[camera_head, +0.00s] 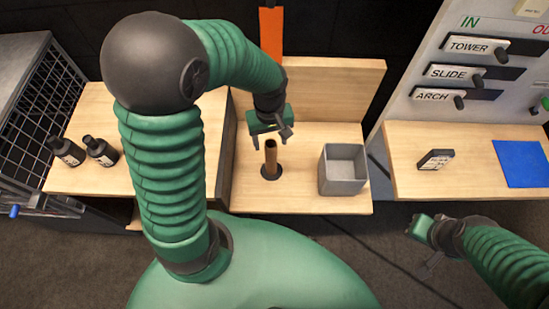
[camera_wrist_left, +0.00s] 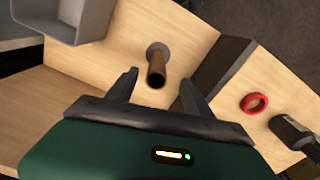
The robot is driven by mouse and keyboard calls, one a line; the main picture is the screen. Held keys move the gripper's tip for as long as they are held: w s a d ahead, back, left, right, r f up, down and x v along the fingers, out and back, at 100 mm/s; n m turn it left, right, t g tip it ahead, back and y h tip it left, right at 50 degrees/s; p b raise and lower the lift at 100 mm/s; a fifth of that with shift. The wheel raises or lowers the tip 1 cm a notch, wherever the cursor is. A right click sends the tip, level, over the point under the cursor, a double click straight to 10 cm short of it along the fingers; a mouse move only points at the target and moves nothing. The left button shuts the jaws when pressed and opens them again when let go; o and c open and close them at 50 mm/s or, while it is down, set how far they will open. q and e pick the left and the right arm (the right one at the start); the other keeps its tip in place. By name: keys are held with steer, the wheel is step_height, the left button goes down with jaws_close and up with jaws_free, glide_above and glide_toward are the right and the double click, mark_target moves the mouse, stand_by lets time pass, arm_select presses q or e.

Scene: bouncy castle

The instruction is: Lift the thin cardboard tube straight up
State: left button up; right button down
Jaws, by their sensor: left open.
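The thin cardboard tube (camera_head: 270,156) is brown and stands upright in a dark round base (camera_head: 271,173) on the wooden table (camera_head: 300,200). In the left wrist view the tube (camera_wrist_left: 156,72) appears beyond and between my two fingertips, with its open end towards the camera. My left gripper (camera_head: 271,138) is open and empty, just above and behind the tube in the head view. It also shows in the left wrist view (camera_wrist_left: 157,84). I cannot see contact between the fingers and the tube. My right gripper (camera_head: 425,245) is low at the right, away from the tube; its jaw state is unclear.
A grey open bin (camera_head: 344,186) stands right of the tube. Two dark bottles (camera_head: 100,151) stand on the left table; a red ring (camera_wrist_left: 254,103) lies near a bottle in the wrist view. An orange strip (camera_head: 271,35) rises behind. A labelled panel (camera_head: 420,75) stands at the right.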

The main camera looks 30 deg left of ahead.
mark_target(272, 150)
arm_select(q)
steer(key=f, duration=0.2)
steer(key=a+f, duration=0.1)
steer(key=f, duration=0.2)
steer(key=w+f, duration=0.1)
steer(key=f, duration=0.2)
steer(key=shift+a+f, duration=0.2)
steer(key=shift+w+d+f, duration=0.1)
steer(key=shift+d+f, duration=0.05)
steer(key=shift+f, duration=0.05)
steer(key=shift+w+d, duration=0.1)
steer(key=shift+d, duration=0.2)
steer(key=shift+r, duration=0.1)
steer(key=shift+c, duration=1.1)
steer(key=shift+a, duration=0.25)
steer(key=c, duration=0.9)
jaws_close()
steer(key=shift+d, duration=0.1)
